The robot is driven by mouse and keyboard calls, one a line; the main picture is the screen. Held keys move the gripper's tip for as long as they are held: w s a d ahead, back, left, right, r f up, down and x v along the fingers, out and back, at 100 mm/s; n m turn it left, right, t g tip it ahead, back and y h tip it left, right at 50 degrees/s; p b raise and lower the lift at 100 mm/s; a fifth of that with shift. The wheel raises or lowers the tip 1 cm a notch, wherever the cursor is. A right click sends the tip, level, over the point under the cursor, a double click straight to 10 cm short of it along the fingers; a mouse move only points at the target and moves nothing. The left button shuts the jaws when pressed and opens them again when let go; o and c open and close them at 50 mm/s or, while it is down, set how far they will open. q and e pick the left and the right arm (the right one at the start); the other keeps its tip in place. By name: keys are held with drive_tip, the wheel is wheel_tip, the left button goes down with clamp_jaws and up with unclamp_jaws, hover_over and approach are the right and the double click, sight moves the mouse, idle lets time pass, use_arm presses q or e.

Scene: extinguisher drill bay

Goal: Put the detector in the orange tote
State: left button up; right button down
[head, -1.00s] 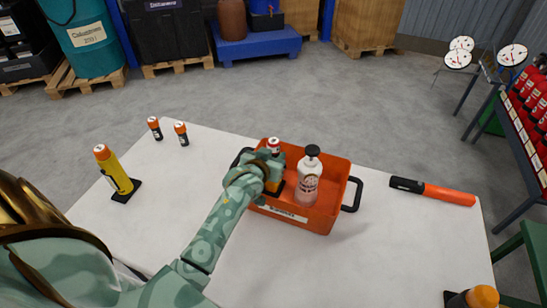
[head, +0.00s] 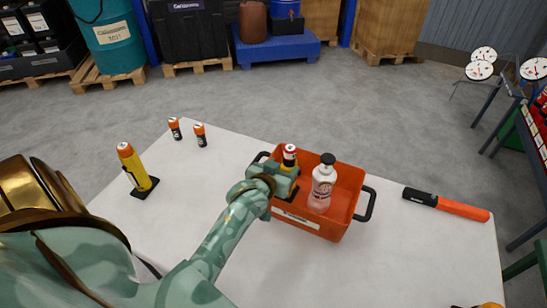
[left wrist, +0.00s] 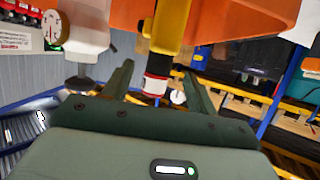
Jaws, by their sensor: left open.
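The orange tote (head: 349,212) sits on the white table. A yellow device with a black neck and a red-and-white top (head: 289,155), which I take to be the detector, stands upright in its left part. It also shows in the left wrist view (left wrist: 157,62), where the picture is upside down. My left gripper (head: 281,178) is at the tote's left side, its open fingers (left wrist: 160,88) on either side of the device's neck. The fingers partly hide its body in the head view. A clear pump bottle with a black top (head: 322,185) stands beside it in the tote. My right gripper is not in view.
A yellow flashlight-like item on a black base (head: 136,168) and two small black-and-orange cylinders (head: 187,132) stand at left. An orange-and-black baton (head: 446,204) lies at right. Gauges (head: 481,62) stand beyond the right edge.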

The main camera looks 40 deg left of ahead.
use_arm(q)
drive_tip(key=p+v, duration=0.1)
drive_tip(key=v, duration=0.5)
drive_tip(key=shift+s+r, duration=0.2)
